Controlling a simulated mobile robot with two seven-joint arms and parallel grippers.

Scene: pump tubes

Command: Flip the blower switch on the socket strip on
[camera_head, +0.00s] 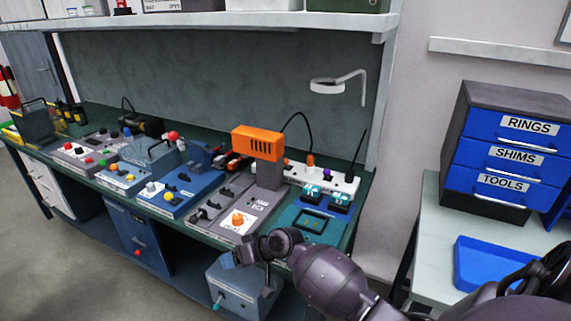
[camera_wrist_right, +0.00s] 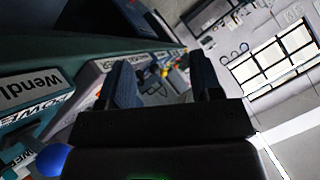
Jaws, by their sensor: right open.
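The white socket strip (camera_head: 333,181) lies at the back right of the green bench, against the back panel. An orange plug (camera_head: 310,160), a purple piece (camera_head: 327,173) and a dark plug with a cord (camera_head: 350,176) stand on it. Its switches are too small to tell apart or read. An orange-topped device (camera_head: 257,145) hides its left end. My right gripper (camera_head: 243,262) is at the bench's front edge, well in front of the strip and apart from it. In the right wrist view its two fingers (camera_wrist_right: 165,80) are apart with nothing held between them.
Grey and blue control boxes (camera_head: 180,193) line the bench to the left. A teal unit (camera_head: 305,222) lies between my right arm and the strip. A hooked lamp (camera_head: 335,86) hangs above. A blue drawer cabinet (camera_head: 510,150) and blue tray (camera_head: 500,265) stand at the right.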

